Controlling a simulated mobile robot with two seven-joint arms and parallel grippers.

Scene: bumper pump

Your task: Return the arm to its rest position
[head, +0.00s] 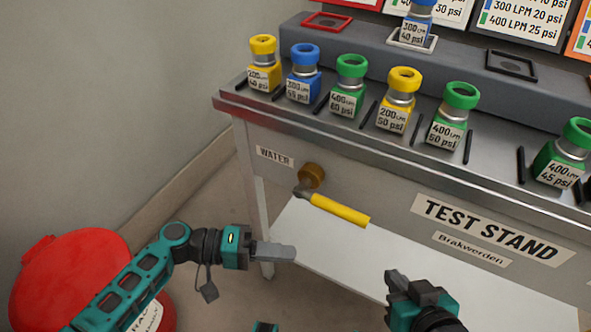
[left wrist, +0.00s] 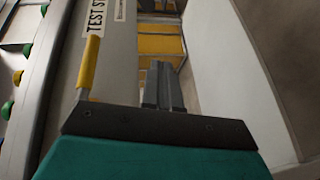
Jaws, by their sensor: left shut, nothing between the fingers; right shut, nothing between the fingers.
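My left gripper (head: 285,252) reaches in from the lower left in the head view, in front of the test stand and below its top. Its fingers are shut with nothing between them, and they also show in the left wrist view (left wrist: 163,85). My right gripper (head: 393,277) is at the bottom centre-right in the head view, pointing up the picture, shut and empty. Both are apart from the yellow-handled water lever (head: 340,210) on the stand's front panel. The lever also shows in the left wrist view (left wrist: 89,64), left of the fingers.
The test stand's metal top (head: 320,125) carries several yellow, blue and green labelled pumps. One blue pump (head: 417,22) stands on a white-framed pad on the raised ledge. A red round container (head: 68,285) sits lower left behind my left arm. Open floor (head: 225,210) lies left of the stand.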

